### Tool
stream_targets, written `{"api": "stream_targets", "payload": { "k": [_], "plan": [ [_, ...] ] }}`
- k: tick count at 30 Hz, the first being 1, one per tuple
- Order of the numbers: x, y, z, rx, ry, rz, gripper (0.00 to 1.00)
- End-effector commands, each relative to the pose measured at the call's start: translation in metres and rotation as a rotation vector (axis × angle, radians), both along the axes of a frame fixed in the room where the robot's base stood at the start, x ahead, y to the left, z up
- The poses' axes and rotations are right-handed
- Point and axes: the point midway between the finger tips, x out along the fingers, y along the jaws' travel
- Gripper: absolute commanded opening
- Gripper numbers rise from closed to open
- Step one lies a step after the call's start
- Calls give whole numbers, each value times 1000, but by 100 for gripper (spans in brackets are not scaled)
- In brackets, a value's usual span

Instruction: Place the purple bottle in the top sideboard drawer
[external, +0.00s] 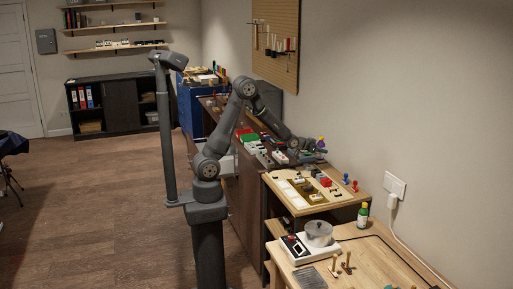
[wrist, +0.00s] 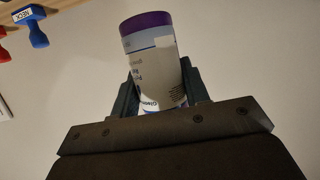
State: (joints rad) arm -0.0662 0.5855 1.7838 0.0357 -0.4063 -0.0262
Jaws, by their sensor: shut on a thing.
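The purple bottle (wrist: 152,62) is white with a printed label and a purple band at one end. My gripper (wrist: 160,98) is shut on it, with one finger on each side, and the bottle tilts slightly in the wrist view. In the external view the bottle (external: 321,142) is a small spot at the end of my gripper (external: 316,148), held above the workbench near the wall. The dark brown sideboard (external: 246,192) stands behind my arm. A pale shape (external: 228,163) sticks out at its front and looks like an open drawer, partly hidden by my arm.
Red, green and white items (external: 250,138) crowd the sideboard top. A wooden shelf unit (external: 283,185) with a parts tray, red and blue stamps (external: 349,181), a green bottle (external: 362,215) and a scale (external: 310,243) stand nearer.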

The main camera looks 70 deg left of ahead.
Motion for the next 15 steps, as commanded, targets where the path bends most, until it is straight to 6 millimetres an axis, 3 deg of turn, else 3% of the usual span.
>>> {"api": "stream_targets", "payload": {
  "k": [3, 9, 15],
  "plan": [
    [-22, 54, 10, 2, -5, 72, 11],
    [-72, 136, 22, 2, -4, 194, 11],
    [-120, 191, 30, 1, -2, 289, 11]
  ]
}}
